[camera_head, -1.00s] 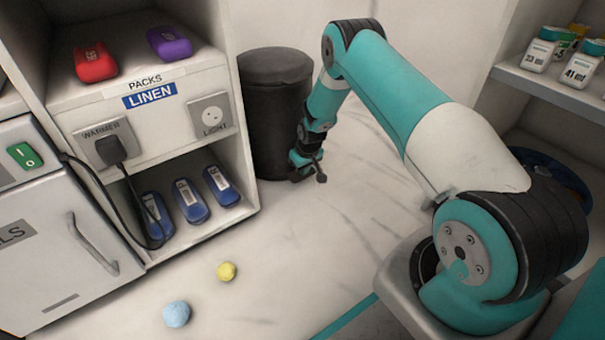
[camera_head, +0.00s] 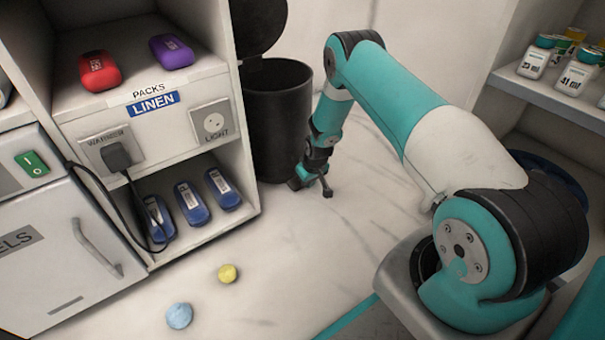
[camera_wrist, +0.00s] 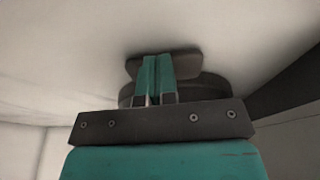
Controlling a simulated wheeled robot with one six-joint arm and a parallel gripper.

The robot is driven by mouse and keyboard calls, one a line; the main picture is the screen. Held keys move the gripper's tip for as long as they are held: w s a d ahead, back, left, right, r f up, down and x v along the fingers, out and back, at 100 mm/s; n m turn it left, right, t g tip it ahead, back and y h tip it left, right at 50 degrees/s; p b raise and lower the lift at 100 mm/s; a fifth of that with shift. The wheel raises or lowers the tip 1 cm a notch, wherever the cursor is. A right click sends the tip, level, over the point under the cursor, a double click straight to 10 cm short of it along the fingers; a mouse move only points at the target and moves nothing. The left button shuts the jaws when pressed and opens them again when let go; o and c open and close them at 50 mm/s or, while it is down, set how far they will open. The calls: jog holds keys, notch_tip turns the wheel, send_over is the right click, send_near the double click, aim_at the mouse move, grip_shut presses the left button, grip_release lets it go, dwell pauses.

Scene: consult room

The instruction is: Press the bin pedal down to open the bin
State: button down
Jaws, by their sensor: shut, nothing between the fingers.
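The black bin (camera_head: 275,130) stands at the back, just right of the shelf unit. Its lid (camera_head: 262,22) is swung up and back, so the bin is open. My gripper (camera_head: 298,184) is low at the front foot of the bin, near the floor. In the wrist view its two teal fingers (camera_wrist: 157,82) are together and empty. Their tips overlap the dark pedal (camera_wrist: 188,65), seemingly pressing on it. The pedal is hidden behind my gripper in the head view.
The shelf unit (camera_head: 145,85) stands close on the bin's left. A yellow ball (camera_head: 228,273) and a blue ball (camera_head: 179,315) lie on the floor in front. A shelf with bottles (camera_head: 550,85) is at the right. The pale floor right of the bin is clear.

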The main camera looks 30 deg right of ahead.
jog(key=shift+r, duration=0.1)
jog(key=p+v, duration=1)
jog(key=v, duration=0.7)
jog(key=shift+p, duration=0.4)
jog(key=shift+s+d+r, duration=0.1)
